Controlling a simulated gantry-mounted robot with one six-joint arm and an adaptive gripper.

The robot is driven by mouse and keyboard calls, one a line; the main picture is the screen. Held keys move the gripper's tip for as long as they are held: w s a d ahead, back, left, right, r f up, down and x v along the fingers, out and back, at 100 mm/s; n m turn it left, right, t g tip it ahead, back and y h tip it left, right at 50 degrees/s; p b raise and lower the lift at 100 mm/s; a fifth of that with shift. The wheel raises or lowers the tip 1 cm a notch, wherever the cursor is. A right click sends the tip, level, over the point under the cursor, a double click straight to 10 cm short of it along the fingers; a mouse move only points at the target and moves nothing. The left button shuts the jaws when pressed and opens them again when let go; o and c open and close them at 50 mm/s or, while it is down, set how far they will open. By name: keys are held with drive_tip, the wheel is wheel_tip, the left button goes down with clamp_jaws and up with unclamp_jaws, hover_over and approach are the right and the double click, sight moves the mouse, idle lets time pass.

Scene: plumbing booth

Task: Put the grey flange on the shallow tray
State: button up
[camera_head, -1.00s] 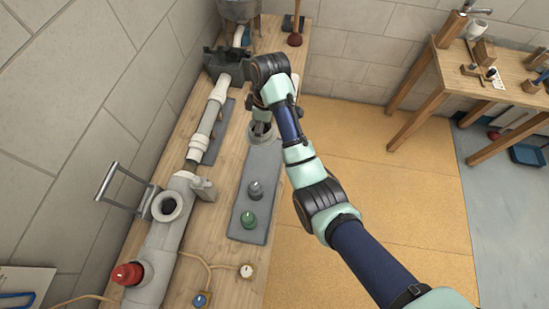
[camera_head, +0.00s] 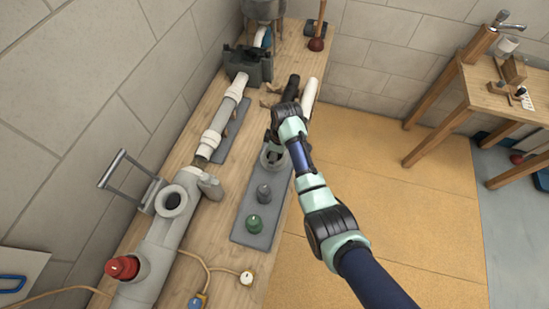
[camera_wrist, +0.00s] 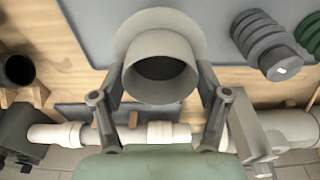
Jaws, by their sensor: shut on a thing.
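The grey flange (camera_wrist: 165,42), a round disc with a short open collar, is between the two fingers of my gripper (camera_wrist: 160,78) in the wrist view. The fingers are shut on its collar. In the head view the flange (camera_head: 271,158) is below my gripper (camera_head: 275,140), over the far part of the shallow grey tray (camera_head: 244,234). The tray (camera_wrist: 90,22) also shows behind the flange in the wrist view. I cannot tell whether the flange touches it. A green plug (camera_head: 254,223) and a grey plug (camera_head: 264,192) stand on the tray's near part.
A long grey pipe assembly with a red cap (camera_head: 122,268) runs along the wall side. A black pipe (camera_head: 292,86) and a white tube (camera_head: 310,97) are beyond my gripper. Bare wood separates tray and pipes.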

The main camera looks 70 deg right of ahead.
sight(279, 158)
wheel_tip(279, 158, down, 3)
drive_tip(key=shift+f+b, duration=0.2)
drive_tip(key=shift+b, duration=0.1)
drive_tip(key=shift+f, duration=0.15)
drive_tip(key=o, duration=1.3)
drive_tip(key=shift+c, duration=0.2)
wheel_tip(279, 158, up, 12)
drive_tip(key=s+p, duration=0.1)
drive_tip(key=p, duration=0.2)
drive_tip(key=shift+s, duration=0.4)
drive_tip(key=shift+d, duration=0.1)
